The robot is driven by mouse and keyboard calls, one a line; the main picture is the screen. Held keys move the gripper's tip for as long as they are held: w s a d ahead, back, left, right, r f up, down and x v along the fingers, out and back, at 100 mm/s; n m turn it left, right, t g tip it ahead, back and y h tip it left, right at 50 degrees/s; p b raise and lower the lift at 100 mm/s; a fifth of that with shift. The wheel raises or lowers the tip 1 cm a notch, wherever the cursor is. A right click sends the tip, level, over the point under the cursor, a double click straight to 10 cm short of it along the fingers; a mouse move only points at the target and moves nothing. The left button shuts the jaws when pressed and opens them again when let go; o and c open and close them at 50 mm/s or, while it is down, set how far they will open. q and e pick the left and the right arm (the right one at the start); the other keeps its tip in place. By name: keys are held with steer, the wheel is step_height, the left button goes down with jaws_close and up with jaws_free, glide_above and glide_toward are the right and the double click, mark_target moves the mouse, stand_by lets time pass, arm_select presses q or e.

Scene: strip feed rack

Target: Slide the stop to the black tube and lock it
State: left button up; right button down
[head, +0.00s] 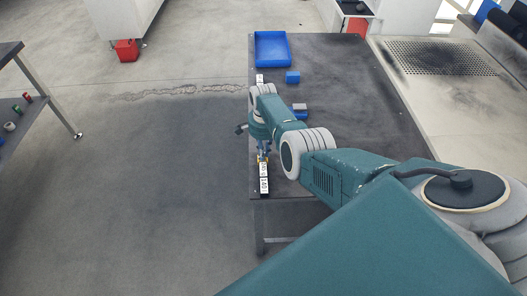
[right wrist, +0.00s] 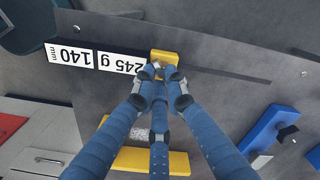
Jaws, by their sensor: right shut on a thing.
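My right gripper (head: 262,152) reaches down over the left edge of the dark table in the head view. In the right wrist view its blue fingers (right wrist: 160,72) are closed together on a small yellow block (right wrist: 165,57). This block sits beside the white labels reading 245 g and 140 mm (right wrist: 69,54), at the end of a dark slot line in the grey plate (right wrist: 215,50). I cannot tell for sure that it is the stop. No black tube can be made out. My left gripper is not in view.
In the right wrist view a blue piece with a dark knob (right wrist: 286,133) lies at the right, and a yellow bar (right wrist: 140,160) lies behind the fingers. In the head view a blue tray (head: 257,60) and a blue block (head: 292,77) are on the table's far part.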

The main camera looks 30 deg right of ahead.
steer(key=m, duration=0.6)
steer(key=shift+a, duration=0.1)
steer(key=shift+m, duration=0.4)
steer(key=c, duration=1.8)
jaws_free()
steer(key=shift+o, duration=0.2)
step_height(320, 180, up, 12)
